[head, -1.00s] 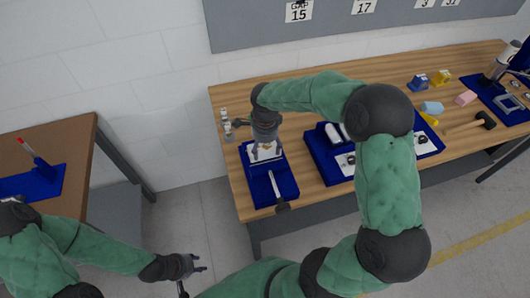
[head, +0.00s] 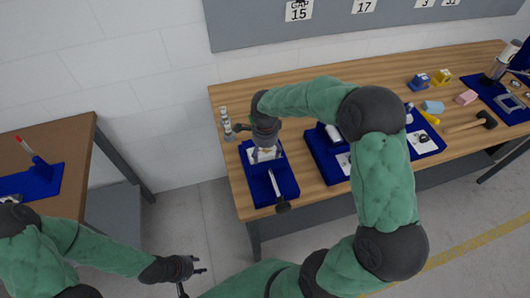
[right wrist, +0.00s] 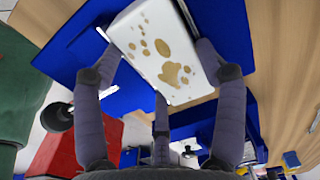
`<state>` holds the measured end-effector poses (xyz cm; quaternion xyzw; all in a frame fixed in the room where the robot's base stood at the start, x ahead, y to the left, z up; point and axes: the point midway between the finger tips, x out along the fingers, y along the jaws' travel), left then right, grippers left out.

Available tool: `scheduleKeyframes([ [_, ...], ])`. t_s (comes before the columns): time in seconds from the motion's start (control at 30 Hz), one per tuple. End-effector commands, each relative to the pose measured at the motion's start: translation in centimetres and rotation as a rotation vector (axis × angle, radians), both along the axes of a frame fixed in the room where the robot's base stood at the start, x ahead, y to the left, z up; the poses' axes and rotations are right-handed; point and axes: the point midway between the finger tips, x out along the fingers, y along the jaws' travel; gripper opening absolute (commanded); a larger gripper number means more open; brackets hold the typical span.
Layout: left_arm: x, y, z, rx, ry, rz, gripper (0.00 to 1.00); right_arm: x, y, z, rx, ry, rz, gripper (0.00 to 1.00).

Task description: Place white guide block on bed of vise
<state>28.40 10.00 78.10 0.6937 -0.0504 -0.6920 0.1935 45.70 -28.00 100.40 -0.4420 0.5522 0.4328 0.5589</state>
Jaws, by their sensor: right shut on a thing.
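My right gripper (head: 264,158) is shut on the white guide block (right wrist: 158,50), a pale slab with brown spots. In the right wrist view its fingers grip the block's two opposite sides. In the head view the gripper mostly hides the block, over the far half of a blue fixture (head: 288,187), probably the vise, with a metal bar and dark knob (head: 283,207) at its near end. I cannot tell whether the block touches the blue surface below it. My left gripper (head: 203,266) is open and empty over the floor, away from the bench.
Small metal parts (head: 226,125) stand left of the right gripper. A larger blue tray (head: 323,166) with parts lies to the right, partly behind my arm. A mallet (head: 485,120) and coloured blocks lie farther right. A second table (head: 85,150) stands at left.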

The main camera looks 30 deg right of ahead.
Motion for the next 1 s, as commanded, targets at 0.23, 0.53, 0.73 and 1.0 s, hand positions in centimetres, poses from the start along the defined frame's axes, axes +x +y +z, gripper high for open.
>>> scheduleKeyframes([
  [0.23,0.0,0.0,-0.1,0.000,0.000,0.000,0.40,-0.8,0.4,-1.4,0.005,0.026,0.003,0.95],
  [0.53,0.0,0.0,0.1,0.000,0.000,0.000,0.40,-0.7,0.4,-1.0,0.005,0.024,0.004,0.95],
  [0.73,0.0,0.0,1.5,0.000,0.000,0.000,0.40,-0.5,0.3,1.0,0.004,0.017,0.003,0.95],
  [1.0,0.0,0.0,1.9,0.000,0.000,0.000,0.40,-0.4,0.3,6.7,0.003,0.012,0.003,0.95],
])
